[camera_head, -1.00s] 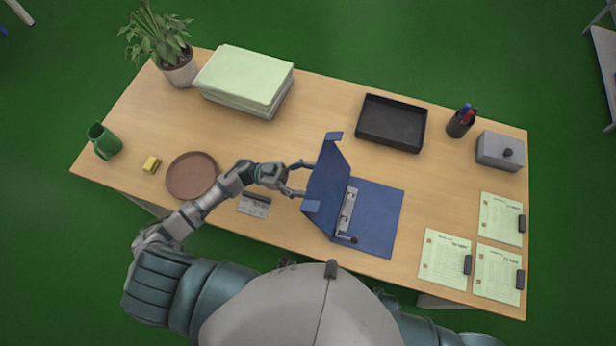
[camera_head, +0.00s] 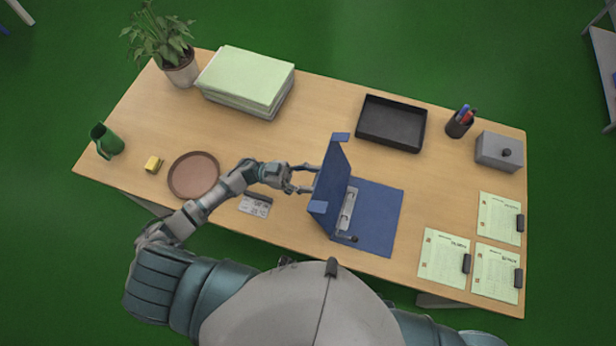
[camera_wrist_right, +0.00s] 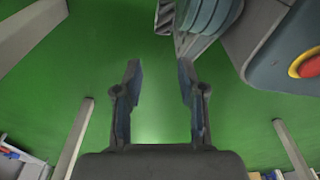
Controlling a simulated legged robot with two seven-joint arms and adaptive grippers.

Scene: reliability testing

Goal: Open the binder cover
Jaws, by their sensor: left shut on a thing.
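A blue binder (camera_head: 376,215) lies on the desk in the head view, its flat half on the wood with a metal ring mechanism (camera_head: 347,209) near the spine. Its cover (camera_head: 332,183) stands up steeply on the left side, with small flaps at its top and bottom corners. My left gripper (camera_head: 312,180) is at the cover's left edge, shut on the cover; its fingertips are partly hidden by the cover. My right gripper (camera_wrist_right: 160,95) shows in the right wrist view, its two fingers wide apart with nothing between them, above green floor.
A black tray (camera_head: 391,123), a pen cup (camera_head: 459,122) and a grey box (camera_head: 499,151) stand behind and right of the binder. Papers with clips (camera_head: 445,258) lie at right. A brown plate (camera_head: 193,175) and a card (camera_head: 255,204) lie near my left arm.

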